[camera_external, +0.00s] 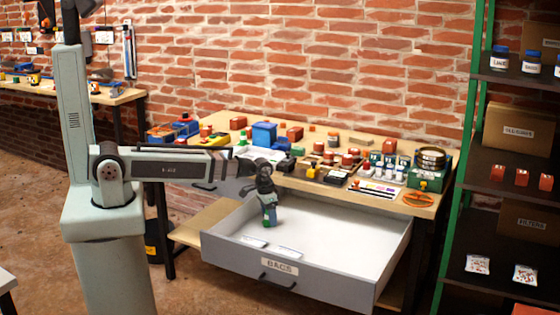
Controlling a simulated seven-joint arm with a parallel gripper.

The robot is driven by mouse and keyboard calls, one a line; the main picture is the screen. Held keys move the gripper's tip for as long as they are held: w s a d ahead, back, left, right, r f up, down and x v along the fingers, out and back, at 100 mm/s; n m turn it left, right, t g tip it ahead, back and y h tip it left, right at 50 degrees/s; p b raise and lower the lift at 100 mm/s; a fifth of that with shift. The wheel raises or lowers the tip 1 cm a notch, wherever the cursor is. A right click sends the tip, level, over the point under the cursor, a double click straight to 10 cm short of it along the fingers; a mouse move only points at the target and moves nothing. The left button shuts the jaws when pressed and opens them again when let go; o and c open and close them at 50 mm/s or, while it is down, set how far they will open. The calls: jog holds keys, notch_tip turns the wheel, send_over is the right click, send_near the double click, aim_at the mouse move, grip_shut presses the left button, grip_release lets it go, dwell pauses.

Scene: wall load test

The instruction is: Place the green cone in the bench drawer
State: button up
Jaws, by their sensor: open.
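My gripper (268,216) points down inside the left rear part of the open bench drawer (330,225), and its jaws are open. A small green shape shows at its tip, with a blue patch; I cannot tell whether this is the cone or part of the gripper. A small green pointed thing (243,138) shows on the bench just above my arm and may be the green cone. The drawer is grey with a pale floor and a front label reading BAGS. Two small flat packets (254,241) lie near its front.
The wooden bench top (215,122) is crowded with small boxes, jars and tools, including a blue bin (264,134). A shelf rack with a green post (463,150) stands at the right. Much of the drawer floor right of my gripper is clear.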

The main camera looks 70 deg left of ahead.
notch_tip(320, 180, up, 12)
jog(key=s, duration=0.1)
jog(key=shift+s, duration=0.2)
dwell(0.6)
jog(key=shift+d+r, duration=0.1)
